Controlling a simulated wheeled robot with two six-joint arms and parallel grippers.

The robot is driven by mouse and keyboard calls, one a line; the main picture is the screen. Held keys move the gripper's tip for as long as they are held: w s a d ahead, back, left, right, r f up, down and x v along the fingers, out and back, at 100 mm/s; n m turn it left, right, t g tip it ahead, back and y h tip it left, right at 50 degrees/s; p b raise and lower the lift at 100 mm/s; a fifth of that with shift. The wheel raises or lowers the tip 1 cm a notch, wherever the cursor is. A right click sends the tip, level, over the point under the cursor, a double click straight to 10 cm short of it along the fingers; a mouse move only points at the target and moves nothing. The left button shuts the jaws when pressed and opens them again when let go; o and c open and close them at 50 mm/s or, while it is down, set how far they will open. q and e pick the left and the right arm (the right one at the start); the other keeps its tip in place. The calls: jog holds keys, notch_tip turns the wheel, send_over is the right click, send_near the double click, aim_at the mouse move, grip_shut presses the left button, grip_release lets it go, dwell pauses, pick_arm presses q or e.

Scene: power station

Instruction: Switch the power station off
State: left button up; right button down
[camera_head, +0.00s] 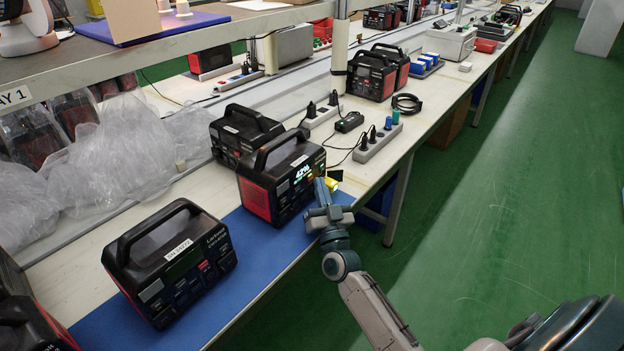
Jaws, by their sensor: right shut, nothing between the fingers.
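A black and red power station (259,199) with a top handle stands on the blue mat (266,246). Its front display is lit and seems to read 42%. My right gripper (325,184) is shut and empty, at the right end of this station's front panel. It hides part of the panel's lower right, and I cannot tell whether it touches it. The power button cannot be made out. My left gripper is not in view.
A second power station (170,262) with a dark front stands nearer on the mat, and another (243,133) stands behind the lit one. Power strips (378,142) with plugs and cables lie beyond. Clear plastic wrap (110,150) fills the left. The green floor aisle (500,180) is free.

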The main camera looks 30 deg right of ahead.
jog(key=shift+w+r, duration=0.15)
jog(key=shift+r, duration=0.3)
dwell(0.6)
jog(key=shift+p, duration=0.35)
jog(key=shift+f, duration=0.15)
